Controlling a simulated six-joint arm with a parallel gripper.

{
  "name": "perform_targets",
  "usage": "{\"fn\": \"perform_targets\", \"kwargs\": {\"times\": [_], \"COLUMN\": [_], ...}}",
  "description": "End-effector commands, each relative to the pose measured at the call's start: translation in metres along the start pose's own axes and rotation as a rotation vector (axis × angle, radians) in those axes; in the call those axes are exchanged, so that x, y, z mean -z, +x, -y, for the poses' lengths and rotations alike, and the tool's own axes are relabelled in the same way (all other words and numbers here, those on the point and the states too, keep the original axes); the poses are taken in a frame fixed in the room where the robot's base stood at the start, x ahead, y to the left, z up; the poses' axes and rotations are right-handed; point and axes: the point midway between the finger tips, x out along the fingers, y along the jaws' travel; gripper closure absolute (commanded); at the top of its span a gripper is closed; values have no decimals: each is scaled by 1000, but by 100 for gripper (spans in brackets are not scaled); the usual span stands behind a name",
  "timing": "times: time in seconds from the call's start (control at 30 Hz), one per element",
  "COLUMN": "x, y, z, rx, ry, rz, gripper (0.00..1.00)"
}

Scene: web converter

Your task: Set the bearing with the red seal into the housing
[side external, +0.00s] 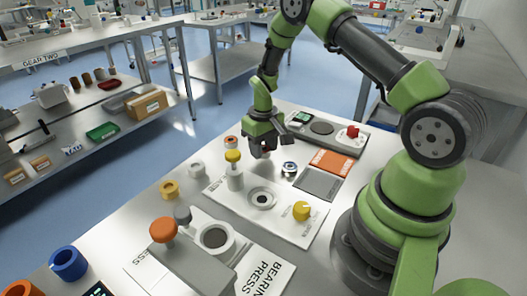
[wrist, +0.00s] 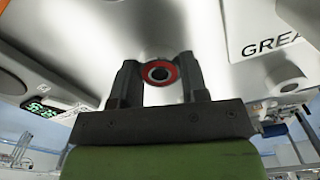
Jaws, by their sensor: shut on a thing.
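My gripper (side external: 262,150) is above the table, behind the white plate. In the wrist view its two fingers (wrist: 159,80) are closed on the sides of a bearing with a red seal (wrist: 172,73), a ring with a dark centre. In the side view I cannot make the bearing out at the fingers. A round light-coloured seat with a dark bore, which looks like the housing (side external: 262,190), is on the white plate (side external: 235,205), nearer the camera than my gripper. I see nothing in its bore except a dark centre.
A yellow-topped post (side external: 233,170) and a yellow knob (side external: 301,211) stand on the plate. A small silver-blue ring (side external: 289,168) lies right of my gripper.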

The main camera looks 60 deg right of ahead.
Motion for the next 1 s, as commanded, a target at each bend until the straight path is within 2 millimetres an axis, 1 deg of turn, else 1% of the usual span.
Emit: {"fn": "perform_targets", "kwargs": {"times": [0.2,0.3,0.57,0.63,0.8,0.87,1.0], "x": [1,0,1,1,0,-2,-7], "y": [-45,-64,-101,-116,-144,-140,-140], "z": [0,0,0,0,0,14,40], "rx": [-1,0,-1,-1,0,0,0], "ry": [0,0,0,0,0,-62,-200], "rz": [-6,-5,-4,-7,-6,1,1], "gripper": [84,84,84,84,84,84,84]}}
